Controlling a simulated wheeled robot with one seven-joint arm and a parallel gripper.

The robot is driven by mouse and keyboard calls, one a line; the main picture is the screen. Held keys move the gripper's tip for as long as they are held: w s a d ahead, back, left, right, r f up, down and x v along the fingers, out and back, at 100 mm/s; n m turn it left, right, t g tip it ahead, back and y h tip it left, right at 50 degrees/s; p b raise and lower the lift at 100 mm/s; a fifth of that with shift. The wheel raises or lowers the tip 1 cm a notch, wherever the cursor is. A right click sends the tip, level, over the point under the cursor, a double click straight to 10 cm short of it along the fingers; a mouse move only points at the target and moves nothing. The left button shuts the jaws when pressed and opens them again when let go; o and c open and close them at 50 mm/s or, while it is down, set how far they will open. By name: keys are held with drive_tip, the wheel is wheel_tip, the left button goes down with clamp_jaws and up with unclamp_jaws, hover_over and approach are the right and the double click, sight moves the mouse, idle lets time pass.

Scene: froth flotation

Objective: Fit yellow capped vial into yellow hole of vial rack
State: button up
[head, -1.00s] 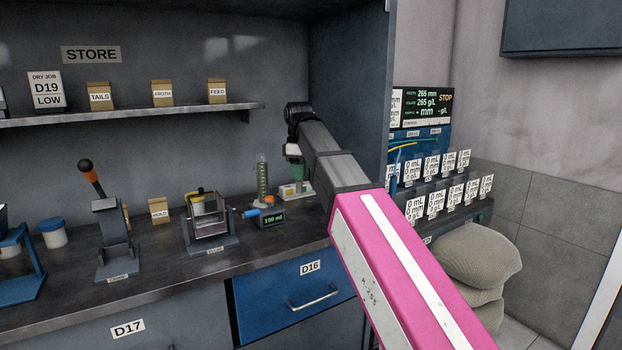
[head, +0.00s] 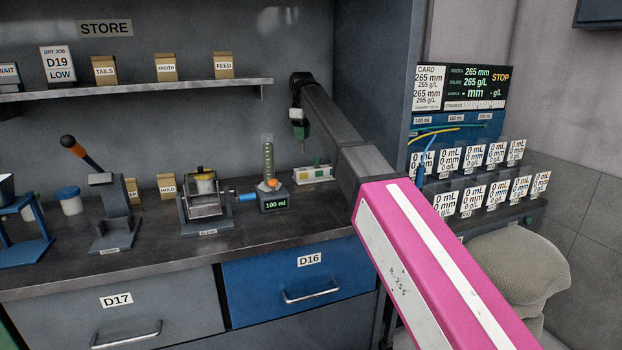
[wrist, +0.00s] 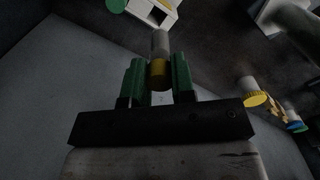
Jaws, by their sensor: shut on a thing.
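My gripper (wrist: 157,80) is shut on the yellow capped vial (wrist: 160,44) in the wrist view. Its green fingers press on both sides of the yellow cap, and the pale grey body sticks out past the fingertips. In the head view my gripper (head: 300,130) hangs above the counter, above and slightly left of the vial rack (head: 313,174). The vial is too small to make out there. The rack is a low white block with green and yellow marks. It shows partly at the top edge of the wrist view (wrist: 154,12), apart from the vial. Its holes are not clear.
A measuring cylinder with a 100 ml display (head: 275,203) stands just left of the rack. A framed device with a yellow top (head: 204,196) stands further left. The shelf (head: 150,87) with packets is behind. Bare counter (head: 320,215) lies before the rack.

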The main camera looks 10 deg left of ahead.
drive_tip(key=shift+w+a+f, duration=0.1)
drive_tip(key=shift+w+a, duration=0.05)
drive_tip(key=shift+w, duration=0.15)
drive_tip(key=shift+f, duration=0.3)
wheel_tip(320, 180, down, 9)
drive_tip(key=shift+f, duration=0.15)
drive_tip(key=shift+f, duration=0.15)
drive_tip(key=o, duration=0.9)
wheel_tip(320, 180, up, 12)
drive_tip(key=shift+r, duration=0.2)
